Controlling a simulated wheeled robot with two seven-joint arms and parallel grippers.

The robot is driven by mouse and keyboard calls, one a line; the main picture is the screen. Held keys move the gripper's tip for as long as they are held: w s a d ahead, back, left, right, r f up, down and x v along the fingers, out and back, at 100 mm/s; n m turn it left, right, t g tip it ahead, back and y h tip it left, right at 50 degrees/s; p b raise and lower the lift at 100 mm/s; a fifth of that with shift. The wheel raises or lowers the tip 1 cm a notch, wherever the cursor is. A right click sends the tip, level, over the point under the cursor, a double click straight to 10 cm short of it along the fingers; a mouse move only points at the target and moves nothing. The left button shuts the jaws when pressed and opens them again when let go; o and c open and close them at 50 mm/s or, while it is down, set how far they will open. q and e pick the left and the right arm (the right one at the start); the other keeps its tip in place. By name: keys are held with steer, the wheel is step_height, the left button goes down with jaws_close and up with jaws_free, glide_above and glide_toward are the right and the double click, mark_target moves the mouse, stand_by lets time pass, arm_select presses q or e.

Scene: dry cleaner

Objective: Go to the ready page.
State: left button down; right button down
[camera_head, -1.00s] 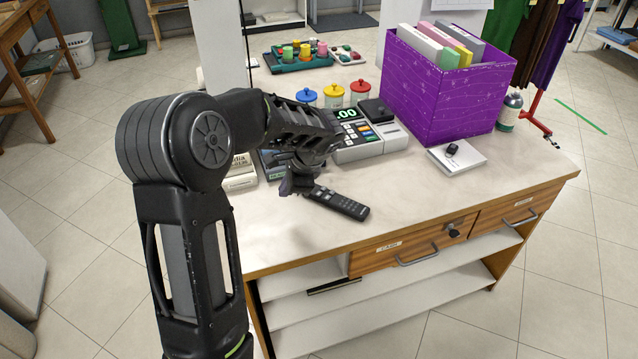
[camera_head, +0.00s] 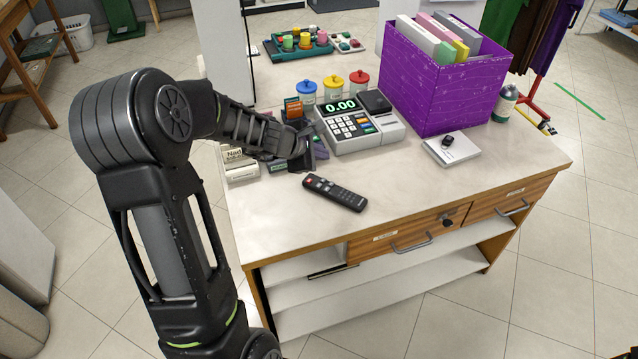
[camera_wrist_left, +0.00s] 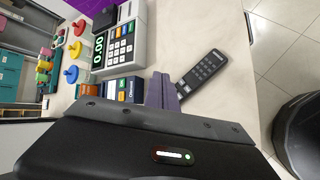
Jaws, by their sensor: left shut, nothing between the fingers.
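No page marked ready can be read in these views. My left gripper (camera_head: 306,160) is over the counter, beside the cash register and just behind the black remote. Its purple-grey fingers (camera_wrist_left: 163,93) show together and empty in the left wrist view. The remote (camera_head: 335,193) lies flat on the counter and also shows in the wrist view (camera_wrist_left: 203,72). A small orange-and-dark labelled block (camera_head: 293,108) stands behind my gripper. My right gripper is out of view.
The cash register (camera_head: 352,122) reads 0.00. Lidded jars (camera_head: 333,88) stand behind it. The counter's front (camera_head: 420,190) is clear.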

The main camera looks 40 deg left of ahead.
arm_select(q)
steer(key=n, duration=0.1)
steer(key=a+n, duration=0.1)
steer(key=shift+a+n+y, duration=0.25)
steer(key=shift+n+y, duration=0.05)
steer(key=shift+y, duration=0.1)
steer(key=shift+f, duration=0.1)
steer(key=b, duration=0.7)
glide_above(319, 185)
steer(key=f, duration=0.5)
steer(key=s+f, duration=0.1)
steer(key=f, duration=0.1)
steer(key=shift+f, duration=0.15)
steer(key=shift+f+b, duration=0.65)
steer(key=shift+b, duration=0.15)
steer(key=shift+f, duration=0.1)
stand_by(0.3)
steer(key=shift+f+b, duration=0.35)
steer(key=shift+b, duration=0.1)
